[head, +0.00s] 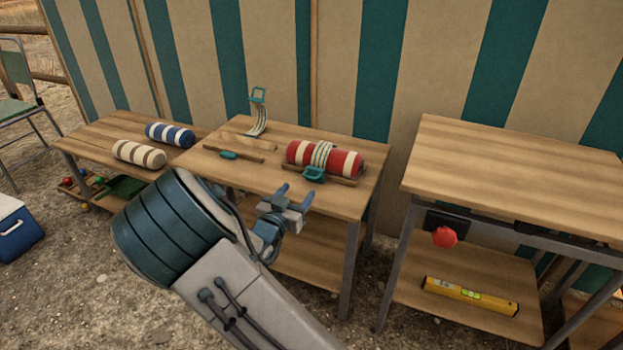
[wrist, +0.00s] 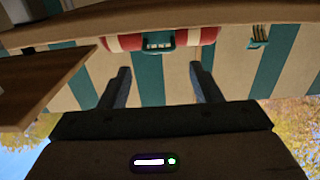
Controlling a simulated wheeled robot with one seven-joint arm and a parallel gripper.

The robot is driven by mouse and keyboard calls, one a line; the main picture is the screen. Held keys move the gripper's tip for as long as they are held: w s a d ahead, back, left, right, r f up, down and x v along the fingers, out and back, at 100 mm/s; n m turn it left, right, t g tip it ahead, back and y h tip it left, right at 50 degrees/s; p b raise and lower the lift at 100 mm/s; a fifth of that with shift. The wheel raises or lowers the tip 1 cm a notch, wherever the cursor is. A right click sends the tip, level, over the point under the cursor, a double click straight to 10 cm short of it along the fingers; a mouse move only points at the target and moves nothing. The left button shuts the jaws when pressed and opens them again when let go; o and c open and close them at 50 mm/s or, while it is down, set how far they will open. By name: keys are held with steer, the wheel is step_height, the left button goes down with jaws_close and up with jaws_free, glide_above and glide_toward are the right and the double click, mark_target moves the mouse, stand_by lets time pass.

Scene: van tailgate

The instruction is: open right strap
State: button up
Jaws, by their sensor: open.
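The right strap (head: 322,153), pale with dark stripes, lies over a red and cream striped roll (head: 347,163) on the middle table. Its teal buckle (head: 314,174) sits at the front of the roll. The wrist view shows the buckle (wrist: 158,39) in front of the roll (wrist: 203,36). A second strap (head: 258,112) stands up loose to the left with a teal loop on top; it also shows in the wrist view (wrist: 258,38). My gripper (head: 295,193) is open and empty near the table's front edge, apart from the buckle, with the buckle lined up between its fingers (wrist: 158,74).
Wooden rails flank the roll, and a teal piece (head: 228,155) lies by the left cradle. A left table (head: 90,142) holds a blue roll (head: 170,134) and a tan roll (head: 139,154). A taller right table (head: 520,170) has a bare top and a red knob (head: 444,237).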

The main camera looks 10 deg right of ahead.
mark_target(321, 159)
steer(key=b+x, duration=0.3)
steer(key=x, duration=0.7)
steer(key=shift+w, duration=0.1)
